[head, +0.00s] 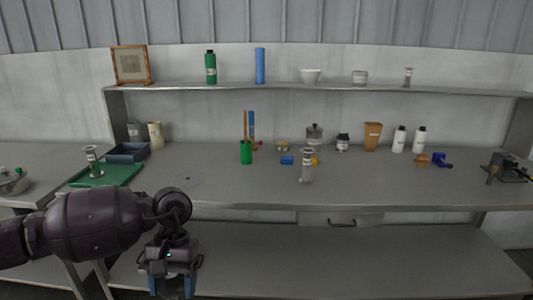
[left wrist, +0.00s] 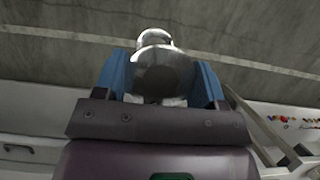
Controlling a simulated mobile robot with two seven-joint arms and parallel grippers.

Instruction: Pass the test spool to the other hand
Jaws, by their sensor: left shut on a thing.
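My left gripper (head: 172,286) hangs low in front of the bench, at the bottom of the head view, with its blue fingers pointing down. In the left wrist view the gripper (left wrist: 161,82) is shut on a grey, shiny, round-ended piece that looks like the test spool (left wrist: 160,70). The spool sits between the two blue fingers, with a paler rounded end beyond them. Its far part is hidden, and in the head view I cannot make it out clearly. My right gripper is not in view.
Similar flanged pieces stand on the bench (head: 307,166), on the green mat at left (head: 92,158) and on the upper shelf (head: 408,77). A green cup (head: 246,152) and several bottles stand farther back. The bench's front left-middle is mostly clear; a lower shelf (head: 330,262) runs beneath.

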